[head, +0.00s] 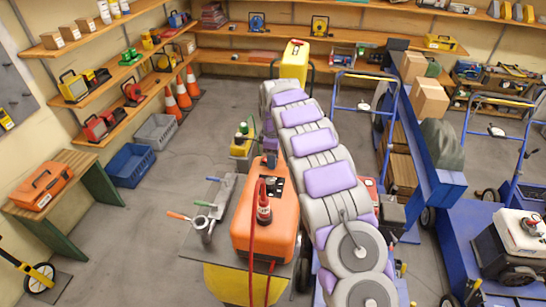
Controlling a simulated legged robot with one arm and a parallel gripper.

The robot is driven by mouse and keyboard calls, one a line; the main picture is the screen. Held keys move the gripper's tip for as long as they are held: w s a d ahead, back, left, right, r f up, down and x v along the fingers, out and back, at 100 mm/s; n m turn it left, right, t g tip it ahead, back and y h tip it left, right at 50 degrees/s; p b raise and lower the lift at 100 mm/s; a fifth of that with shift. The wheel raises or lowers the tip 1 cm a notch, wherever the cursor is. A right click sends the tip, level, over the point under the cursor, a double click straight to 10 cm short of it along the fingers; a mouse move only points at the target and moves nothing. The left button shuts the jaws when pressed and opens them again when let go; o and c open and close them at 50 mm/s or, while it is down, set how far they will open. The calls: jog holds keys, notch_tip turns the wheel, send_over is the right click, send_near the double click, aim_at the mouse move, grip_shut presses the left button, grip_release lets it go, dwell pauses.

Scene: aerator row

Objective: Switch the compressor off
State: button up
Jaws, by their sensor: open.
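An orange machine (246,222) with rounded edges, which looks like the compressor, sits on a grey bench top (215,248) left of my arm. A dark panel (272,182) with small pale parts is on its top; I cannot tell the switch or its position. A red bottle-like part (264,207) stands on the machine, and red hoses run down its near side. My grey and purple arm stretches away from the lower right, past the machine's right side. My gripper is not visible; the arm's far end hides what is beyond it.
Tools with orange and green handles (207,207) lie left of the machine. A yellow item with a green top (242,142) stands behind it. Blue trolleys (435,150) crowd the right. Traffic cones (184,92) and a blue bin (130,165) stand left. Open floor lies between.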

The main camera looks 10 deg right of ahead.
jog(key=shift+c, duration=0.2)
grip_shut()
jog(key=shift+r+p, duration=0.15)
jog(key=shift+p, duration=0.2)
jog(key=h+p, duration=0.1)
jog(key=p, duration=0.1)
jog(key=shift+w+a+r+g+h+p, duration=0.1)
jog(key=shift+a+r+g+h+p, duration=0.05)
jog(key=shift+a+g+h+p, duration=0.2)
jog(key=shift+h+p, duration=0.45)
jog(key=shift+p, duration=0.2)
jog(key=shift+a+g+p, duration=0.1)
jog(key=shift+g+p, duration=0.15)
jog(key=shift+p, duration=0.05)
jog(key=shift+h, duration=0.3)
